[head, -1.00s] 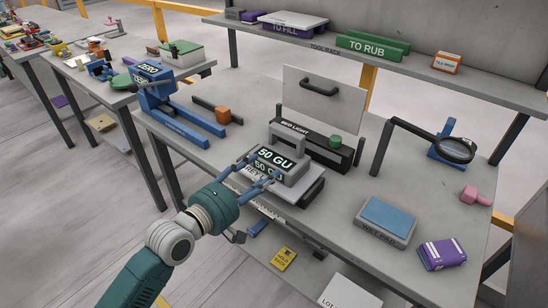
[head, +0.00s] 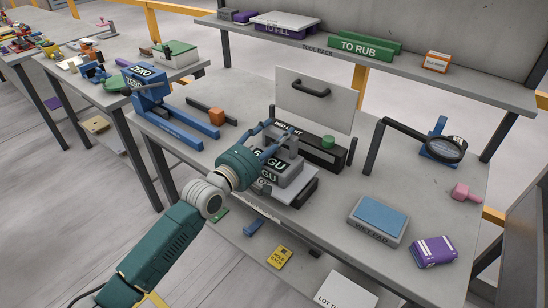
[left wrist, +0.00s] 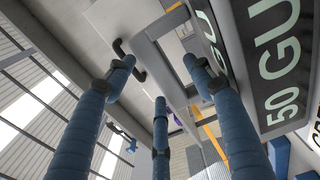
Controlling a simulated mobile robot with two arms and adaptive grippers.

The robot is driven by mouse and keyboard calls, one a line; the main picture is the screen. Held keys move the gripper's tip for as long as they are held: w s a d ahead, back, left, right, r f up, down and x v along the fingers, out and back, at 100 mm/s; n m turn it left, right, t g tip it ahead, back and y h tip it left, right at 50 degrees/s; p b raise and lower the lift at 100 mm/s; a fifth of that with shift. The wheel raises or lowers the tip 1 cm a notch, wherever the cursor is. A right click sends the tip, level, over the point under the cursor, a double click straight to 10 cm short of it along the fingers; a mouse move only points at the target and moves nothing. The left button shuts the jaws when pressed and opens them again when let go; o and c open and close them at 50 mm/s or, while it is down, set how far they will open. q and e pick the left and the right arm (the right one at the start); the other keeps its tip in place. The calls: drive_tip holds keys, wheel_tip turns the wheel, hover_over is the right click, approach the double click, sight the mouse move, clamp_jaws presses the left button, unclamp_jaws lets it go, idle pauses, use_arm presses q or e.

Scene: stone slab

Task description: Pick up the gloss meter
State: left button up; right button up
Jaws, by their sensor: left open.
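The gloss meter (head: 291,177) is a grey block with a dark "50 GU" display and a handle on top. It sits on a slab on the workbench, partly hidden behind my left gripper in the head view. My left gripper (head: 277,137) is open, its blue fingers at the height of the meter's handle. In the left wrist view the gloss meter (left wrist: 284,60) fills the right side. There, the fingers (left wrist: 160,85) are spread around the grey handle area, with no clear grip on it. My right gripper is not in view.
Behind the meter stand a dark bed light bar (head: 318,153) and an upright panel with a handle (head: 315,104). A blue zero stand (head: 180,125) is to the left. A wet pad (head: 377,222), purple pack (head: 438,251) and magnifier (head: 444,148) are to the right.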

use_arm(q)
drive_tip(key=shift+w+d, duration=0.25)
drive_tip(key=shift+w, duration=0.1)
drive_tip(key=shift+s+a, duration=0.1)
drive_tip(key=shift+c, duration=1)
clamp_jaws()
drive_tip(key=shift+r, duration=0.1)
drive_tip(key=shift+r, duration=0.1)
